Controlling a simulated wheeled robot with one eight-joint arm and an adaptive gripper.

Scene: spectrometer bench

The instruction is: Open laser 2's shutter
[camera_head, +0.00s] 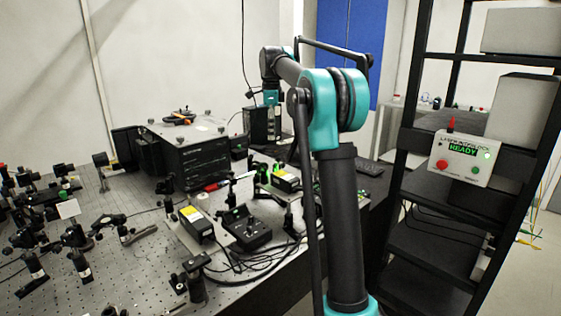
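Two small laser-like boxes with yellow labels stand on the optical table: a nearer one (196,223) and a farther one (286,179), which has a green glow beside it. I cannot tell which is laser 2, and no shutter can be made out. A black control box (246,230) with a small green light sits between them. My arm rises at the centre right and reaches back over the far side of the table. Its teal wrist (272,97) hangs above and behind the lasers. My gripper's fingers cannot be made out against the dark equipment there.
A white control box (463,158) on the black rack (408,140) shows "READY", with red and green buttons. A large black box (190,155) stands at the back. Optic mounts crowd the table's left side (135,262). Loose cables lie near the front edge.

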